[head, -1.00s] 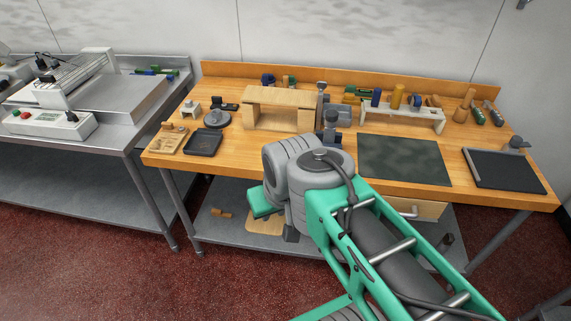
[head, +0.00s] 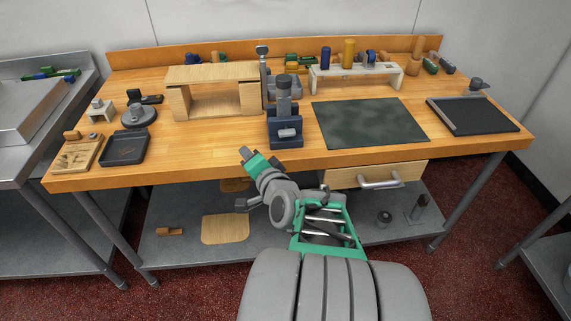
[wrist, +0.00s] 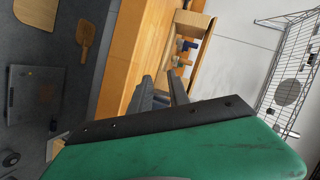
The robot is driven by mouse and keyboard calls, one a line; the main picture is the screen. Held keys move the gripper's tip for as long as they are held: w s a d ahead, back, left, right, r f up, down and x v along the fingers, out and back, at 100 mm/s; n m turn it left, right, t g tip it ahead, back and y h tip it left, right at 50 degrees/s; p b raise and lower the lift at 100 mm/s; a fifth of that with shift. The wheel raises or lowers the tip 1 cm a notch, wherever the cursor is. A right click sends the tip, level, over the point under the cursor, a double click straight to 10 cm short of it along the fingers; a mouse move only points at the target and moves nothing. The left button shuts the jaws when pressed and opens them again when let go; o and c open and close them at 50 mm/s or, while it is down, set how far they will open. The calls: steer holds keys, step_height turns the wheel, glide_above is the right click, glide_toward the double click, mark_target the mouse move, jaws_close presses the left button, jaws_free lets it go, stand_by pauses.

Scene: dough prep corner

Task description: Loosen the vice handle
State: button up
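The vice (head: 285,133) is a dark blue block with a grey upper part, standing at the front edge of the wooden workbench (head: 330,160), left of the dark mat. A short light-grey bar, seemingly its handle (head: 289,132), shows on its front face. My gripper (head: 246,153) is just off the bench's front edge, to the left of and nearer than the vice, not touching it. In the wrist view my gripper (wrist: 160,77) shows two dark fingers apart, with nothing seen between them. I cannot make out the vice handle in the wrist view.
A wooden bridge-like stand (head: 212,75) is left of the vice. A dark green mat (head: 370,123) lies to its right. Below hang a drawer (head: 375,177) with a grey pull and a lower shelf (head: 185,250). A dark tray (head: 125,147) sits at the front left.

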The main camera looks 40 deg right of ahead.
mark_target(288, 136)
steer(key=s+d+f+m+h+b, duration=0.2)
steer(key=s+d+m+h, duration=0.4)
steer(key=d+m, duration=0.25)
steer(key=shift+t+h, duration=0.3)
steer(key=x, duration=0.2)
steer(key=p+x, duration=0.1)
steer(key=x, duration=0.2)
steer(key=p+x, duration=0.1)
steer(key=x, duration=0.2)
steer(key=shift+s+d+r, duration=0.1)
steer(key=shift+r, duration=0.25)
jaws_close()
